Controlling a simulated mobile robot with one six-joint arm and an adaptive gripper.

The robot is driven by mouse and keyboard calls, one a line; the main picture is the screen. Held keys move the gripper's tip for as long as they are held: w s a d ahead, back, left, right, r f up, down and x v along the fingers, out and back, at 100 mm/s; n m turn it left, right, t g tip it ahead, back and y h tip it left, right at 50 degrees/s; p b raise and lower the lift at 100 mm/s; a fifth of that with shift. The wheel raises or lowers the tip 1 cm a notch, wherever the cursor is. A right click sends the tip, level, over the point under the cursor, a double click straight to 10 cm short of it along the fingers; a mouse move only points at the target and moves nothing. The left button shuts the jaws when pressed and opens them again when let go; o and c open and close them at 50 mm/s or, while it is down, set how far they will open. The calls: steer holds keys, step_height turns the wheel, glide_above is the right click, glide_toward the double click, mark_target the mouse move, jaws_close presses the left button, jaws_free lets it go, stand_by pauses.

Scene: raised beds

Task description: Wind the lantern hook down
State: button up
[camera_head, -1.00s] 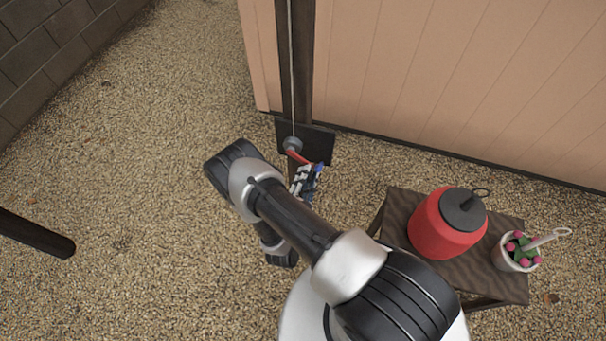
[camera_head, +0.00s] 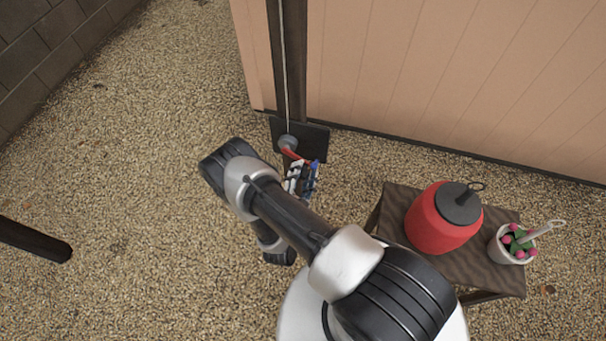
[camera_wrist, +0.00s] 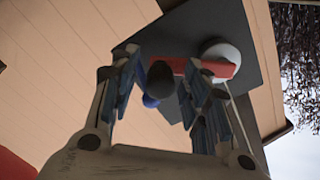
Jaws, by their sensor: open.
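The winch has a grey hub (camera_head: 287,142) on a dark plate (camera_head: 316,140) at the foot of the post, with a red crank arm (camera_head: 296,153). A thin cord runs up the post from it. The lantern hook is not in view. My gripper (camera_head: 302,178) is beside the outer end of the crank. In the wrist view, the open fingers (camera_wrist: 162,66) stand either side of a dark rounded crank grip (camera_wrist: 161,79), with the red arm (camera_wrist: 222,68) and pale hub (camera_wrist: 221,52) beyond. A small blue part shows near the grip; I cannot tell what it is.
A small wooden table (camera_head: 395,203) at right holds a red container (camera_head: 436,224) with a dark ringed lid and a white flower pot (camera_head: 503,247). A tan panelled wall (camera_head: 430,70) stands behind. Open gravel (camera_head: 140,150) lies at left, with a dark beam (camera_head: 35,240).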

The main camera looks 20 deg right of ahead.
steer(key=shift+s, duration=0.1)
steer(key=v, duration=1.2)
steer(key=shift+c, duration=0.5)
